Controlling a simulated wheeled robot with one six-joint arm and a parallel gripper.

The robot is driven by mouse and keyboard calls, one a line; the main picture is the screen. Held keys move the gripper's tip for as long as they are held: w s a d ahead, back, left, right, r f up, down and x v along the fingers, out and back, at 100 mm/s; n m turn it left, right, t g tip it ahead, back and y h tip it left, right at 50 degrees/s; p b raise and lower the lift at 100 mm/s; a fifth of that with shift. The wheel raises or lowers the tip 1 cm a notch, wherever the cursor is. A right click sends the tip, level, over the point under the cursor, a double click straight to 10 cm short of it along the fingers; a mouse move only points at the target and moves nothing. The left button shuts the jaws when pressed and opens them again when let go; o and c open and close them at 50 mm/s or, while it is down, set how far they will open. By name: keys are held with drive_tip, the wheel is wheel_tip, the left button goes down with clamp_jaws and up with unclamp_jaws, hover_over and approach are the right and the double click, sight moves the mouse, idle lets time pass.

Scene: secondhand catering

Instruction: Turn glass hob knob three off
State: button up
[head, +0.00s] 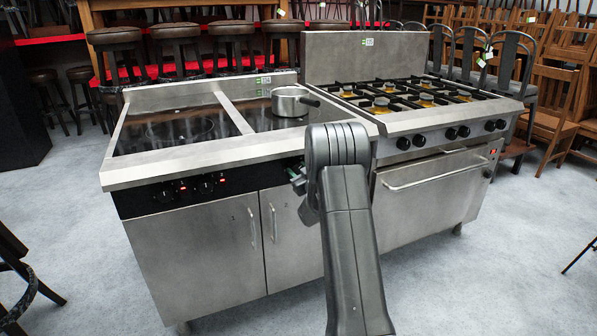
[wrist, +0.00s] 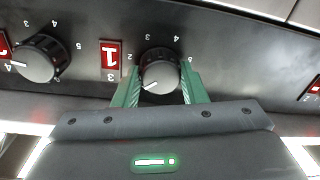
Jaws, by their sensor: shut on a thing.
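The glass hob (head: 250,100) is at the left of the steel range. My gripper (head: 299,176) is at its black front panel, mostly hidden behind my arm in the head view. In the wrist view, which is upside down, the green fingers of my gripper (wrist: 160,90) are shut on both sides of a round grey-faced knob (wrist: 159,74). Its white line points to the lower left, below the printed 2. Beside it a red display (wrist: 110,54) is lit, with a small mark like a 3 under it.
Another knob (wrist: 39,58) with a red display stands to the left in the wrist view. Two more knobs (head: 164,194) are on the panel at left. A steel pan (head: 291,101) sits on the glass. A gas range (head: 425,130) adjoins at right.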

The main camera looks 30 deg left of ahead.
drive_tip(key=shift+f+b, duration=0.15)
drive_tip(key=shift+b, duration=0.25)
drive_tip(key=shift+f+n+b, duration=0.1)
drive_tip(key=shift+n+b, duration=0.5)
drive_tip(key=shift+b, duration=0.25)
drive_tip(key=n+b, duration=0.2)
drive_tip(key=b, duration=0.1)
drive_tip(key=shift+f+b, duration=0.1)
drive_tip(key=shift+b, duration=0.3)
drive_tip(key=n+b, duration=0.3)
drive_tip(key=b, duration=0.1)
drive_tip(key=shift+n+h, duration=0.3)
drive_tip(key=n+b, duration=0.2)
drive_tip(key=b, duration=0.1)
drive_tip(key=shift+r+n+b, duration=0.25)
drive_tip(key=shift+n+b, duration=0.05)
drive_tip(key=shift+n, duration=0.1)
drive_tip(key=shift+r, duration=0.1)
drive_tip(key=o, duration=1)
drive_tip(key=shift+s, duration=0.1)
